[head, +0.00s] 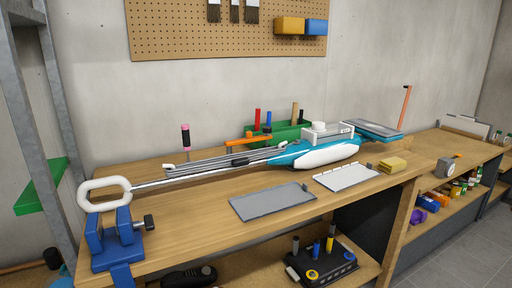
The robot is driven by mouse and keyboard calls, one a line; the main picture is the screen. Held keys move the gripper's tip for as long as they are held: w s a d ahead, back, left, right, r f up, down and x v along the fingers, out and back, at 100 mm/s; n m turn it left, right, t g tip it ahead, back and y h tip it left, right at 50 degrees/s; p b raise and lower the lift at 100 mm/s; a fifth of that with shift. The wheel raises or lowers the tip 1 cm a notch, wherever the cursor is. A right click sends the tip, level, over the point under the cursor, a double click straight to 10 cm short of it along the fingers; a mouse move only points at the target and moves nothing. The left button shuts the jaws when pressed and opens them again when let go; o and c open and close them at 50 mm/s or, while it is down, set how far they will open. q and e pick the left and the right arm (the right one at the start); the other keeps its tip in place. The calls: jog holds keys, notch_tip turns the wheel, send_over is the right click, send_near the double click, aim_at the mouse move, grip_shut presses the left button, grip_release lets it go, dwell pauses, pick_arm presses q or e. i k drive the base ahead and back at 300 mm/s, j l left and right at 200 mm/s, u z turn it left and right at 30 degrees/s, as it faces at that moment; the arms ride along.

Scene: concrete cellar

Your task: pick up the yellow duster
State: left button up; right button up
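The yellow duster (392,166) looks like a small folded yellow cloth. It lies on the wooden workbench (210,235), toward the right and near the front edge. It is just right of a white slotted plate (346,177), with a small gap or light contact that I cannot tell apart. Nothing covers it from this view. Neither of my grippers shows in the head view.
A long tool with a blue and white body (318,153) lies along the bench behind the plates. A grey flat plate (271,201) lies in front. A blue vise (117,242) is at the left front. A tape measure (446,166) stands farther right. The bench front left of centre is clear.

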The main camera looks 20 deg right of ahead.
aim_at(393, 165)
jog(key=z, duration=1.7)
jog(key=i+l+u, duration=0.2)
jog(key=i+l, duration=0.2)
jog(key=i+l+u, duration=0.2)
jog(key=i+l, duration=0.15)
jog(key=l, duration=0.15)
